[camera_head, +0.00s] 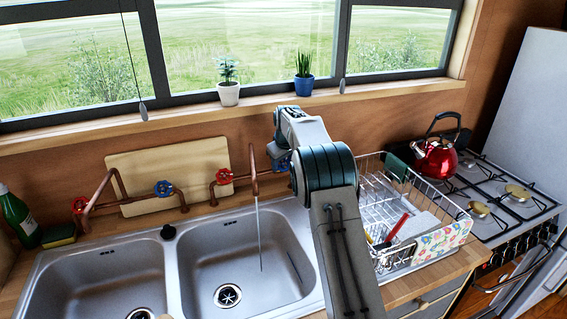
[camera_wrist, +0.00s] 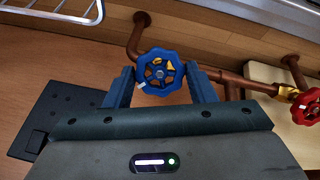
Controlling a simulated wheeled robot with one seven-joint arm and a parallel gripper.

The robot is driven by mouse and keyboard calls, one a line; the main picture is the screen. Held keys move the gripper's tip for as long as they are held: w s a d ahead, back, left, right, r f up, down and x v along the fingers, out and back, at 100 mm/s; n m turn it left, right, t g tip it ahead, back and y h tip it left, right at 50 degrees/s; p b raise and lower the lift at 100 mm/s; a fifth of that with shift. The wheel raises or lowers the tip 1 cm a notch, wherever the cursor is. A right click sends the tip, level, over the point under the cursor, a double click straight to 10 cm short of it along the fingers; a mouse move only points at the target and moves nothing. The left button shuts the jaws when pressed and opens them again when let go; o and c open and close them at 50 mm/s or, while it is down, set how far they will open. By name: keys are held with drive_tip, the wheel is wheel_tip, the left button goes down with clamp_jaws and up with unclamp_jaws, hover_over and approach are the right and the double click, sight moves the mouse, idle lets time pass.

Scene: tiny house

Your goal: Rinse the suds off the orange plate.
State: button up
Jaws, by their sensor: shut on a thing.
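My gripper (camera_wrist: 160,74) is shut on a blue tap handle (camera_wrist: 148,87), one finger on each side of its rim. In the head view my arm reaches over the right edge of the right sink to the wall, and the gripper is mostly hidden there. A thin stream of water (camera_head: 259,235) falls from the right copper tap (camera_head: 254,165) into the right sink (camera_head: 205,265). This tap's red handle (camera_head: 224,176) shows to the left of its spout. No orange plate and no suds can be made out in either view.
A left sink (camera_head: 95,285) has its own copper tap (camera_head: 118,190). A wire dish rack (camera_head: 385,200) stands right of my arm, with a red kettle (camera_head: 437,158) on the stove beyond. A cutting board (camera_head: 170,165) leans behind the taps. Potted plants (camera_head: 228,92) line the sill.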

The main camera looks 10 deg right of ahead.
drive_tip(key=o, duration=1)
drive_tip(key=shift+r, duration=0.1)
drive_tip(key=b+v, duration=0.1)
drive_tip(key=v, duration=1.2)
drive_tip(key=shift+s+r+b, duration=0.2)
drive_tip(key=shift+r+b, duration=0.1)
drive_tip(key=shift+b, duration=0.1)
